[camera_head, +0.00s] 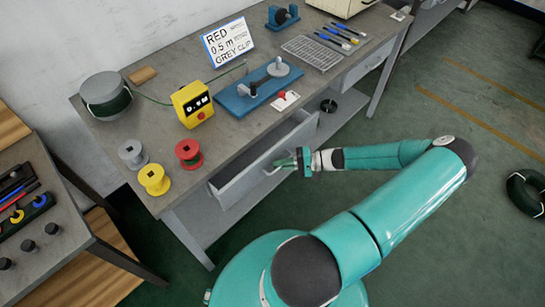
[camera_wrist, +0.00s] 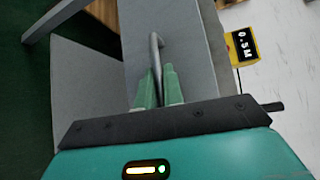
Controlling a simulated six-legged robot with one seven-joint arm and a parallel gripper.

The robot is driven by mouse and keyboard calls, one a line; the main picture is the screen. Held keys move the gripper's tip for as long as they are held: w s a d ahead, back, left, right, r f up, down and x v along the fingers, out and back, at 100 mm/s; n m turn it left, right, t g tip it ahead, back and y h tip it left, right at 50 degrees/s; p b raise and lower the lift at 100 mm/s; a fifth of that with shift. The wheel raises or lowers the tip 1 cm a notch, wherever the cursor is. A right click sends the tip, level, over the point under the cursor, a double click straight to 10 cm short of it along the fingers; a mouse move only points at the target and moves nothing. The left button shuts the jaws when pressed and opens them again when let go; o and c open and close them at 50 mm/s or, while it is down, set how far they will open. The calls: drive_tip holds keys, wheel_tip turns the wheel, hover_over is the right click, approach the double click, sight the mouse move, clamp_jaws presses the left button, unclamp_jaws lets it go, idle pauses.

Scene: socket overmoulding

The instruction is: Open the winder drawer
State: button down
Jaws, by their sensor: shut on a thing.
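The winder drawer (camera_head: 245,180) is a grey drawer under the workbench, and it stands partly pulled out, with its inside visible from above. Its front also shows in the wrist view (camera_wrist: 136,60). A grey bar handle (camera_wrist: 155,50) sits on the drawer front. My gripper (camera_head: 290,163) is at the handle. In the wrist view my green fingers (camera_wrist: 160,85) are shut around the handle's near part. The near end of the handle is hidden between the fingers.
The grey workbench (camera_head: 160,185) carries a yellow meter box (camera_head: 192,104), a blue winder (camera_head: 255,92), and grey, yellow and red spools (camera_head: 189,153). A second table (camera_head: 65,220) stands at the left. The green floor (camera_head: 450,220) at the right is mostly clear, with a black coil (camera_head: 524,193) on it.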

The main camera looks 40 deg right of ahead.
drive_tip(key=s, duration=1.8)
drive_tip(key=shift+d, duration=0.3)
drive_tip(key=shift+s, duration=0.1)
drive_tip(key=c, duration=1.8)
unclamp_jaws()
drive_tip(key=v, duration=1.3)
drive_tip(key=shift+s+d+r, duration=0.15)
drive_tip(key=shift+s+d, duration=0.1)
drive_tip(key=shift+d, duration=0.05)
